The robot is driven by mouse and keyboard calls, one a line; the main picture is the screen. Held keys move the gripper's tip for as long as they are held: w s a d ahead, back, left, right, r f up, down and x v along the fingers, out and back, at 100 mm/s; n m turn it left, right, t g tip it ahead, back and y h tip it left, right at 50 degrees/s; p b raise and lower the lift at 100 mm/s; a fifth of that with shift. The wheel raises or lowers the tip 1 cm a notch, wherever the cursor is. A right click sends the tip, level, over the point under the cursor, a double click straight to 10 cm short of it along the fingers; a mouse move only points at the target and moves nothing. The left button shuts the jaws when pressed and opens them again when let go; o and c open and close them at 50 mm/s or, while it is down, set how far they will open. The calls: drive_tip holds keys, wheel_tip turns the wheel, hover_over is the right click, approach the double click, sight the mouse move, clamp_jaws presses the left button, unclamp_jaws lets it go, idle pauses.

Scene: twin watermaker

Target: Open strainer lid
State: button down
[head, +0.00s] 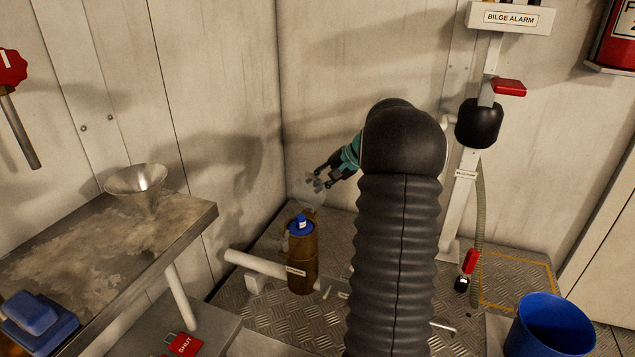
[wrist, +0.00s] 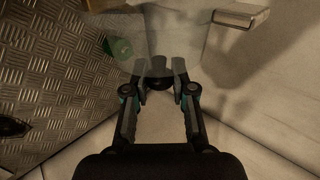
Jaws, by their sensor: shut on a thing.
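The strainer (head: 303,262) is a brown upright cylinder on the plated floor near the corner, with a label near its base. A blue piece (head: 300,226) shows at its top. My gripper (head: 316,182) is above the strainer and slightly to its right, apart from it. In the wrist view, my gripper (wrist: 158,75) is shut on a dark round knob (wrist: 158,66). A faint clear, disc-like shape seems to surround the knob, which looks like the strainer lid. My arm hides part of the floor right of the strainer.
A white pipe (head: 255,264) runs beside the strainer. A metal bench (head: 80,245) with a funnel (head: 136,183) stands at left. A blue bucket (head: 549,325) is at lower right. A post with a red handle (head: 509,87) stands behind my arm. Walls close the corner.

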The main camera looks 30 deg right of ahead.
drive_tip(key=c, duration=1)
unclamp_jaws()
drive_tip(key=v, duration=0.7)
drive_tip(key=shift+s, duration=0.2)
drive_tip(key=shift+r, duration=0.15)
